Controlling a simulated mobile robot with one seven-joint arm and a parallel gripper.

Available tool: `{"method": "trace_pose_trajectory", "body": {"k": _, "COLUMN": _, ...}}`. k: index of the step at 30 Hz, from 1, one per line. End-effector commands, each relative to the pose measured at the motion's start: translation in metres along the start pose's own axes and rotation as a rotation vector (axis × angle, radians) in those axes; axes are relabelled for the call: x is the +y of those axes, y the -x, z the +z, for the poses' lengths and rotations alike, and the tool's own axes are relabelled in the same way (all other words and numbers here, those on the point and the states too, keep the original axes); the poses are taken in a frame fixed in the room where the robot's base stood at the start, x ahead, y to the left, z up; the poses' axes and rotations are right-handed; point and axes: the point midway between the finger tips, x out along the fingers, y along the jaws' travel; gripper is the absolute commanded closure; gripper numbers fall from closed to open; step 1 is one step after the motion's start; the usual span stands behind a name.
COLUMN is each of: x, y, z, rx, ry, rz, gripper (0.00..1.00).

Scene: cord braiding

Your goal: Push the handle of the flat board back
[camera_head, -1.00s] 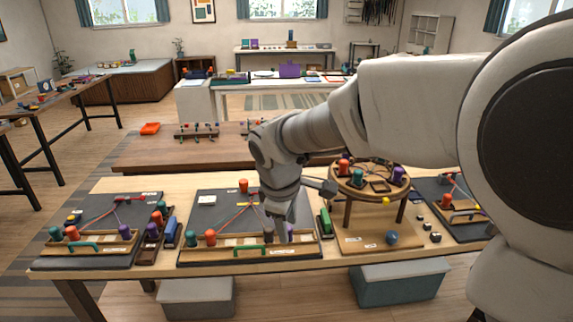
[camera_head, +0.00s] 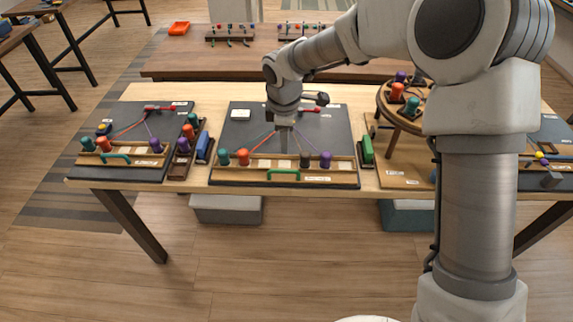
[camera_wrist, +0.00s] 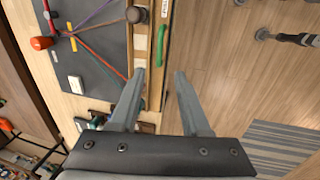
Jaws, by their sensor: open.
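The middle flat board (camera_head: 240,133) is dark, with coloured cords running across it and a wooden strip along its front edge. A green handle (camera_head: 283,172) sits on that strip; it also shows in the wrist view (camera_wrist: 160,45) just beyond my fingertips. My gripper (camera_wrist: 161,71) is open and empty, with its two fingers pointing toward the strip and handle. In the head view my gripper (camera_head: 284,146) hangs over the front half of the board, behind the handle as seen there. I see no contact with the handle.
Another board with a teal handle (camera_head: 115,156) lies to the left. A round wooden stand (camera_head: 388,113) stands to the right. Floor is clear in front of the table.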

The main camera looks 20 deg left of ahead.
Motion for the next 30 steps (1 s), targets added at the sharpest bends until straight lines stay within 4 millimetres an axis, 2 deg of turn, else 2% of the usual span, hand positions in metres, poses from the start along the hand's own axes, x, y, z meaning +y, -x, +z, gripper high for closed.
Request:
{"method": "trace_pose_trajectory", "body": {"k": 1, "x": -0.001, "y": -0.012, "z": 0.0, "rx": 0.0, "ry": 0.001, "rz": -0.005, "gripper": 0.53}}
{"method": "trace_pose_trajectory", "body": {"k": 9, "x": -0.002, "y": -0.072, "z": 0.0, "rx": -0.001, "ry": 0.0, "rz": -0.006, "gripper": 0.53}}
{"method": "trace_pose_trajectory", "body": {"k": 18, "x": -0.001, "y": -0.128, "z": 0.0, "rx": -0.001, "ry": -0.001, "rz": -0.003, "gripper": 0.53}}
{"method": "trace_pose_trajectory", "body": {"k": 24, "x": -0.001, "y": -0.146, "z": 0.0, "rx": -0.001, "ry": 0.0, "rz": -0.001, "gripper": 0.53}}
{"method": "trace_pose_trajectory", "body": {"k": 30, "x": -0.001, "y": -0.149, "z": 0.0, "rx": -0.001, "ry": -0.001, "rz": -0.001, "gripper": 0.53}}
